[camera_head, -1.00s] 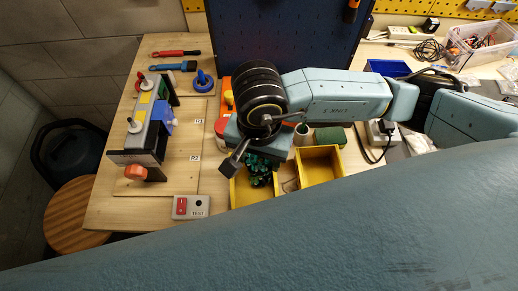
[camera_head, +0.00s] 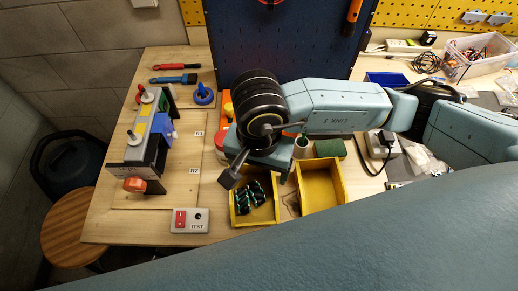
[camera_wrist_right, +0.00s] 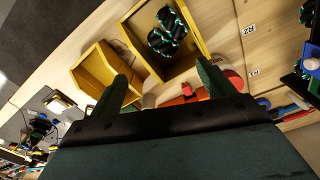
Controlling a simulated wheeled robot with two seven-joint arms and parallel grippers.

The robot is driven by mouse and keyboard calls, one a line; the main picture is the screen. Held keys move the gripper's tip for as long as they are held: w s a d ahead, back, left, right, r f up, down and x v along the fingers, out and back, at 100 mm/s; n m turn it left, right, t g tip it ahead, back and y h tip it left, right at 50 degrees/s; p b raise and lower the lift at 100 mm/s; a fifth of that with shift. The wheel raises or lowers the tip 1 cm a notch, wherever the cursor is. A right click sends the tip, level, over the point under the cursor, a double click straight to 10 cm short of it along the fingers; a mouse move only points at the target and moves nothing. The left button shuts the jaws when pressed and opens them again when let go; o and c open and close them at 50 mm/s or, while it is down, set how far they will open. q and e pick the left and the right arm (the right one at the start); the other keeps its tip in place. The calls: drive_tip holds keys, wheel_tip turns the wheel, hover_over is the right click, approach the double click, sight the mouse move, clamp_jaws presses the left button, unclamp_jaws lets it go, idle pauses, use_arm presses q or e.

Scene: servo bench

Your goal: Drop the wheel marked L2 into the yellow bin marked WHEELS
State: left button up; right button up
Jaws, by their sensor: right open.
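Black wheels with green rollers (camera_head: 254,194) lie in the left yellow bin (camera_head: 254,221). They look like two touching wheels in the right wrist view (camera_wrist_right: 166,34); no L2 mark is readable. That bin also shows in the wrist view (camera_wrist_right: 204,36). No WHEELS mark is readable on either bin. My right gripper (camera_head: 257,176) is above the back of the left bin, its jaws apart. In the wrist view its two fingers (camera_wrist_right: 161,86) are wide apart with nothing between them. My left gripper is not in view.
A second yellow bin (camera_head: 342,188) stands to the right and looks empty. A grey chassis on a stand (camera_head: 147,135) and a TEST switch box (camera_head: 190,220) are at the left. A green block (camera_head: 330,148) and a white charger (camera_head: 378,143) stand behind the bins.

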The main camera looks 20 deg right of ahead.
wheel_tip(320, 180, up, 12)
drive_tip(key=shift+b, duration=0.4)
idle(0.3)
